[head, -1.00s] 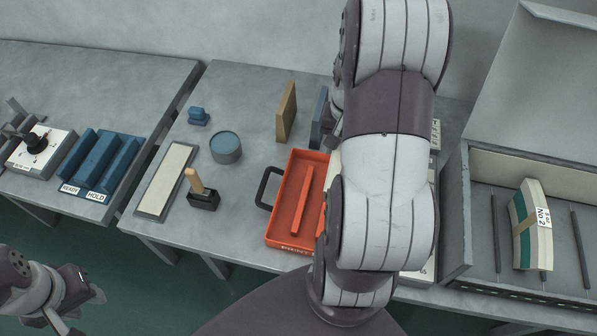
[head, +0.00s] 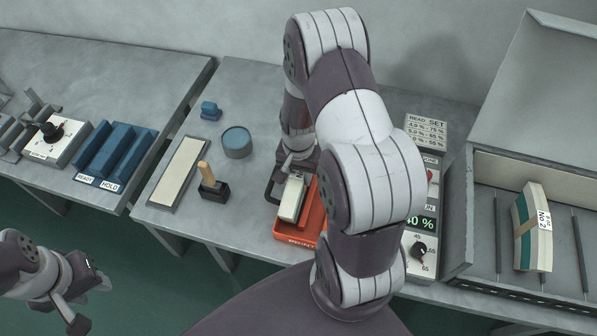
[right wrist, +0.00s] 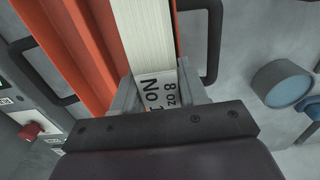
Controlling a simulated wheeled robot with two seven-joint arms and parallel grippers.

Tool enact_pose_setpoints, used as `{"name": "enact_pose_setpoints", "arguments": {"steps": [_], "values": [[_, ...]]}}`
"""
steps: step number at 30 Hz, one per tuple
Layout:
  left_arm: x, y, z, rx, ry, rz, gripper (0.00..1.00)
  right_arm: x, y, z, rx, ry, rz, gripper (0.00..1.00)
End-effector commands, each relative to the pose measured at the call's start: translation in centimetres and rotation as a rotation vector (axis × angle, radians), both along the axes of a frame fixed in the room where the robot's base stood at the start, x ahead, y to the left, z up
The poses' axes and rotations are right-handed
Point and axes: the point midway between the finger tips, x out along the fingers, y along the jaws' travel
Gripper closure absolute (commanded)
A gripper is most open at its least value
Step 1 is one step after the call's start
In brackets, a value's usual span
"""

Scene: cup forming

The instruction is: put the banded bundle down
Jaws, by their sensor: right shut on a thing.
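My right gripper (right wrist: 158,92) is shut on a pale bundle (right wrist: 148,35) whose end label reads "8 oz No 1". In the head view this bundle (head: 291,198) is at the left lane of the orange tray (head: 303,236), between its divider and the wall by the black handle. The tray also shows in the right wrist view (right wrist: 72,45). I cannot tell whether the bundle touches the tray floor. My right arm hides the tray's right side. My left gripper (head: 88,298) is open and empty at the lower left, away from the table.
A bundle marked "No 2" (head: 535,228) stands in the open grey case (head: 482,235) at right. A control box (head: 420,240) sits right of the tray. A round blue-topped tin (head: 237,143), a stamp in a black holder (head: 212,185) and a pale strip (head: 178,172) lie left.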

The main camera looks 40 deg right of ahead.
Motion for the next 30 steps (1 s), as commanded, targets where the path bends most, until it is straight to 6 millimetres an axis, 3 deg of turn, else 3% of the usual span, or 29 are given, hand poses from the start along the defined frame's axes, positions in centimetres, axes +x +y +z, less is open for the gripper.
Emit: {"name": "enact_pose_setpoints", "arguments": {"steps": [6, 7, 9, 20, 30], "values": [[0.0, 0.0, -0.3, 0.0, 0.0, 0.0, 0.61, 0.0, 0.0, -0.4, 0.0, 0.0, 0.0, 1.0], [0.0, 0.0, -0.3, 0.0, 0.0, 0.0, 0.61, 0.0, 0.0, -0.4, 0.001, 0.001, 0.0, 0.54], [0.0, 0.0, -0.2, 0.0, 0.0, 0.0, 0.61, 0.0, 0.0, -0.3, 0.001, 0.001, 0.0, 0.32], [0.0, 0.0, 0.0, 0.0, 0.0, 0.0, 0.61, 0.0, 0.0, 0.5, -0.001, -0.001, 0.0, 0.32], [0.0, 0.0, -0.7, 0.0, 0.0, 0.0, 0.61, 0.1, -0.1, 8.8, -0.002, -0.005, 0.001, 0.32]]}}
